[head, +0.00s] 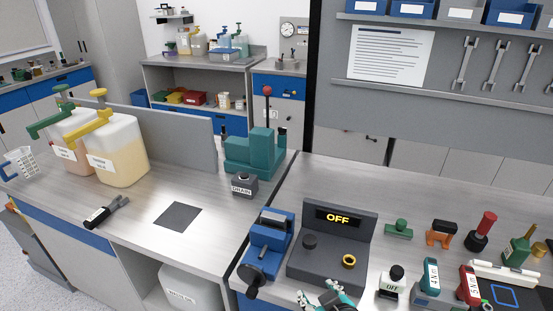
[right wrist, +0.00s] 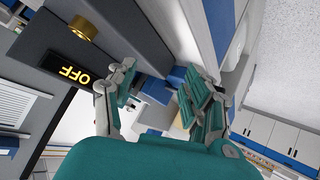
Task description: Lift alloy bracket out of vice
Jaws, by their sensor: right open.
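The blue vice (head: 265,262) stands at the left front of the right-hand counter, with a dark round handle at its front. A small grey piece shows at the top of its jaws; I cannot tell whether it is the alloy bracket. My right gripper (head: 322,293) is at the bottom edge of the head view, to the right of the vice and in front of the panel. In the right wrist view its teal and grey fingers (right wrist: 162,88) are spread apart, with nothing visibly held. Blue parts (right wrist: 154,91) show beyond and between them. My left gripper is out of view.
A dark panel (head: 333,248) with an OFF display and a brass-coloured ring stands right of the vice. A DRAIN block (head: 244,186) and a teal machine (head: 253,153) are behind.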

